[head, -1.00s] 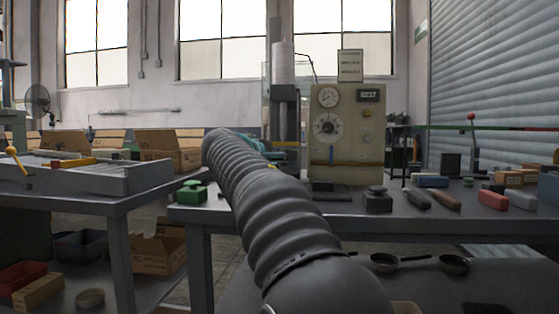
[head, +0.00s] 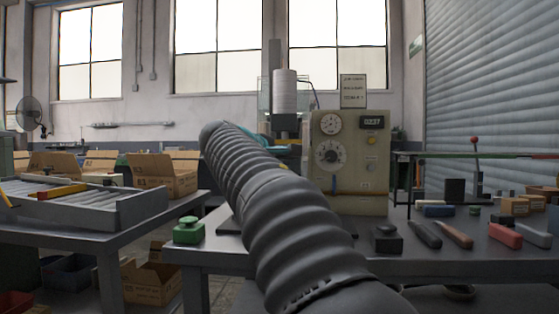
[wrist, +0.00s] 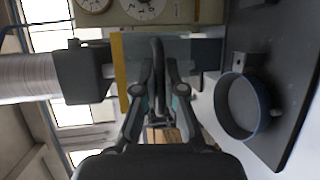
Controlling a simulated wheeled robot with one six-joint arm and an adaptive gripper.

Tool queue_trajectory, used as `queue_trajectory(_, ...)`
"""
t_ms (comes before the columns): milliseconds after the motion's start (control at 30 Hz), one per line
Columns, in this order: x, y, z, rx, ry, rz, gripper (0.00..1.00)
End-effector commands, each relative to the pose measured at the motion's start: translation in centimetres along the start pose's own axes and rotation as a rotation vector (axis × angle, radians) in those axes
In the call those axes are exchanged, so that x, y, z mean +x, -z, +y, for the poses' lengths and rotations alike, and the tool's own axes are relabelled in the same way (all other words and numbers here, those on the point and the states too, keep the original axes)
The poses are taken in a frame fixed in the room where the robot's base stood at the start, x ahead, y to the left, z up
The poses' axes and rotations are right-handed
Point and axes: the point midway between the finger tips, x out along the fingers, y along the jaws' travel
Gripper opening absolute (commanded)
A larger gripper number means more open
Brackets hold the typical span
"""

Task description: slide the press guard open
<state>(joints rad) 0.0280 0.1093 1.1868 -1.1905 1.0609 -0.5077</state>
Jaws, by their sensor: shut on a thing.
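The press shows in the head view with a white ribbed cylinder (head: 285,84) above its dark head (head: 285,125). In the wrist view, which is turned sideways, the press guard is a see-through panel (wrist: 205,52) with a yellow edge strip (wrist: 120,62). Its dark bar handle (wrist: 158,50) runs between my fingers. My gripper (wrist: 161,92) is shut on the handle. In the head view my grey sleeved arm hides the gripper, the handle and most of the guard.
The control box (head: 350,150) with dials stands right of the press. A round blue-rimmed pan (wrist: 243,107) is right of my gripper in the wrist view. A green block (head: 188,230) sits at the bench's left corner. Several tools and blocks lie on the right.

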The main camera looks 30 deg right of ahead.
Motion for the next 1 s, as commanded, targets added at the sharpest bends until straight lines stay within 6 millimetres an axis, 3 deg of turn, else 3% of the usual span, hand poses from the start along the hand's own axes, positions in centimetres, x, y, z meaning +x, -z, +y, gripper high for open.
queue_trajectory(33, 0.0, 0.0, 0.1, 0.001, -0.001, 0.002, 0.14)
queue_trajectory(100, 0.0, 0.0, 0.0, 0.001, -0.001, 0.001, 0.31)
queue_trajectory(133, 0.1, 0.0, 0.0, 0.001, 0.0, 0.0, 0.35)
queue_trajectory(433, 0.0, 0.0, 0.0, 0.001, 0.0, 0.001, 0.35)
queue_trajectory(567, -1.0, 0.1, 0.0, 0.001, 0.0, 0.003, 0.35)
queue_trajectory(1000, -9.1, 0.2, 0.0, 0.001, -0.001, 0.006, 0.35)
